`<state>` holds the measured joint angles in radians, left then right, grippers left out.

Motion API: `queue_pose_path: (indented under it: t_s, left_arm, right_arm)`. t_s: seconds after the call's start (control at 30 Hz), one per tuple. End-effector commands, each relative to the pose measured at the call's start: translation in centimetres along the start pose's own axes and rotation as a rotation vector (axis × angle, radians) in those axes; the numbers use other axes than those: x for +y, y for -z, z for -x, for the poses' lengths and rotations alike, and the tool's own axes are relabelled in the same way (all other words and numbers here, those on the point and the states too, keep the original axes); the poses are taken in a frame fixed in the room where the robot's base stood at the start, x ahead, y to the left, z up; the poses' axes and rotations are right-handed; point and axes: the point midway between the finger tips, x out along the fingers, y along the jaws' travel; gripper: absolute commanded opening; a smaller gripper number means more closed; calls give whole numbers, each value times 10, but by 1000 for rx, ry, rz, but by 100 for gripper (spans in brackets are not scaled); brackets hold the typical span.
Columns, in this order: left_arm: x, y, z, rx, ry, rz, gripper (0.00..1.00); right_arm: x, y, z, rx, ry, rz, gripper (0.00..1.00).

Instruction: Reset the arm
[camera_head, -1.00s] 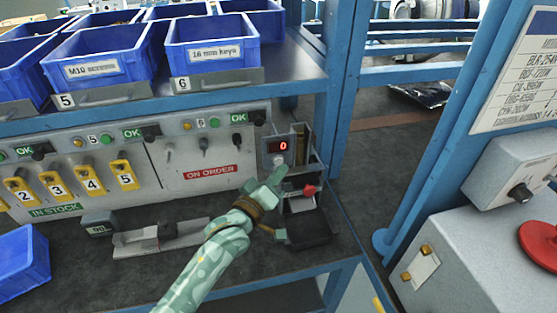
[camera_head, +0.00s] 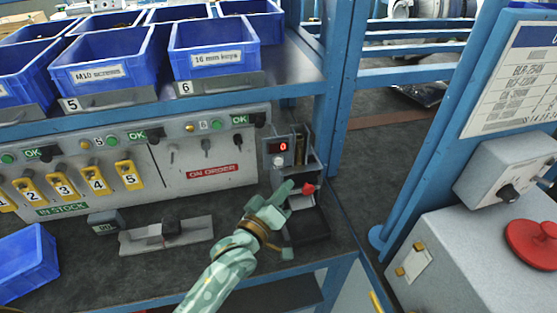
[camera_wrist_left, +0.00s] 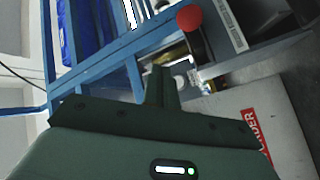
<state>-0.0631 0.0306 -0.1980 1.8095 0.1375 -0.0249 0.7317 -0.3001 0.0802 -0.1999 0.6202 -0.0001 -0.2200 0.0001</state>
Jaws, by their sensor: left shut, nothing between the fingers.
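My left arm comes up from the bottom of the head view. Its gripper (camera_head: 286,190) is shut and empty, in front of a small grey device with a red "0" display (camera_head: 282,147). A red knob (camera_head: 308,189) sits just right of the fingertips on the device's black-based stand. Whether the fingers touch anything there is unclear. In the left wrist view the shut fingers (camera_wrist_left: 158,75) point towards the blue frame, with the red knob (camera_wrist_left: 190,18) beyond them. My right gripper is in neither view.
Blue bins (camera_head: 213,45) stand on the shelf above. A grey panel (camera_head: 205,165) with yellow numbered tags is at left. A grey tool block (camera_head: 166,235) lies on the bench.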

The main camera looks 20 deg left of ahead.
Motion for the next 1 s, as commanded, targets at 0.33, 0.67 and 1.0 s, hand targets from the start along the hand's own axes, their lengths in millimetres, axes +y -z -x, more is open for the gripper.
queue_pose_path:
  t_s: [0.33, 0.67, 1.0]
  left_arm:
    - [0, 0, 0, 0, 0, 0, 0]
    - [0, 0, 0, 0, 0, 0, 0]
    - [-45, -23, 72, -320, 262, -552, 0]
  right_arm:
    - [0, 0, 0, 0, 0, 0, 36]
    - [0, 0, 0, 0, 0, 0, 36]
    - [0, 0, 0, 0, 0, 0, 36]
